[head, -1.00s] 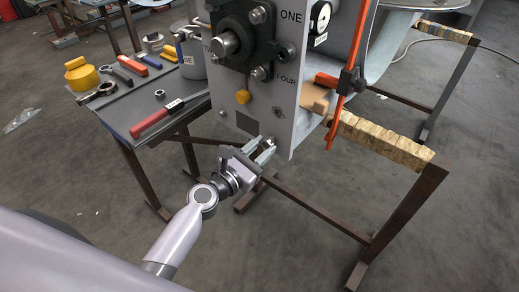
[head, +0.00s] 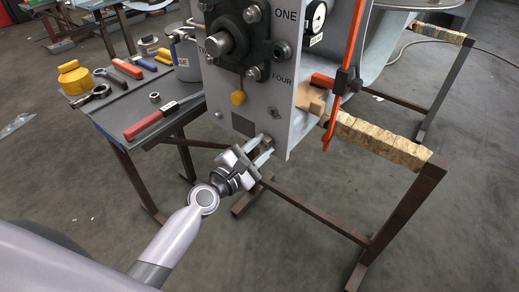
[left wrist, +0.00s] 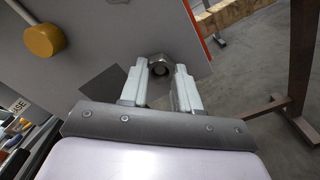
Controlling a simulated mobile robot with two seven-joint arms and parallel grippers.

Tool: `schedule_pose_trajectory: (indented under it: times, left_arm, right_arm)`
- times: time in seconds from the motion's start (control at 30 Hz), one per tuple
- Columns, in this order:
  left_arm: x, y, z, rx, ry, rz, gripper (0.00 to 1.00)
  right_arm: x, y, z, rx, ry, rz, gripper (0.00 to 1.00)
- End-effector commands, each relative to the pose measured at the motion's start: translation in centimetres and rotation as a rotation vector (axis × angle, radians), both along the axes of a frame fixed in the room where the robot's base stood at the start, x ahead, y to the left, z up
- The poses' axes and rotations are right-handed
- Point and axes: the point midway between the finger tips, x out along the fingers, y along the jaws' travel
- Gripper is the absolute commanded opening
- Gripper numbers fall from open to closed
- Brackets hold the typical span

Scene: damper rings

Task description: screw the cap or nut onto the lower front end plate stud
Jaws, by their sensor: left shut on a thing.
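The grey end plate (head: 285,128) hangs upright, with a yellow knob (head: 239,97) above a dark square patch (head: 242,125). My left gripper (head: 262,150) is at the plate's lower edge, pointing up and right. In the left wrist view its two fingers (left wrist: 159,82) are shut on a grey hex nut (left wrist: 160,65), which sits between the fingertips against or very near the plate face. The nut's dark bore faces the camera. The stud behind it is hidden, so I cannot tell how far the nut is on. My right gripper is not in view.
A grey side table (head: 112,108) at left holds a red-handled tool (head: 150,122), a loose nut (head: 155,97), a yellow pot (head: 74,76) and other tools. An orange clamp bar (head: 334,115) stands right of the plate. A brown trestle (head: 400,210) is at right. The floor in front is clear.

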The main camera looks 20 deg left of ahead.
Motion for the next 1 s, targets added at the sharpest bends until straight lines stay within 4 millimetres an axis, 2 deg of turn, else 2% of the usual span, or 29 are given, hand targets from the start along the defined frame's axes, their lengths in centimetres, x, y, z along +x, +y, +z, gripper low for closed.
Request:
schedule_pose_trajectory:
  times: [0.57,1.0]
  left_arm:
    - [-0.1,0.0,-0.1,0.634,-0.227,-0.002,0.0]
    - [0.0,0.0,-0.1,1.14,-0.409,-0.004,0.0]
  right_arm:
    - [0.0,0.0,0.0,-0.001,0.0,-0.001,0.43]
    - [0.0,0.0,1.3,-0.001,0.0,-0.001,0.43]
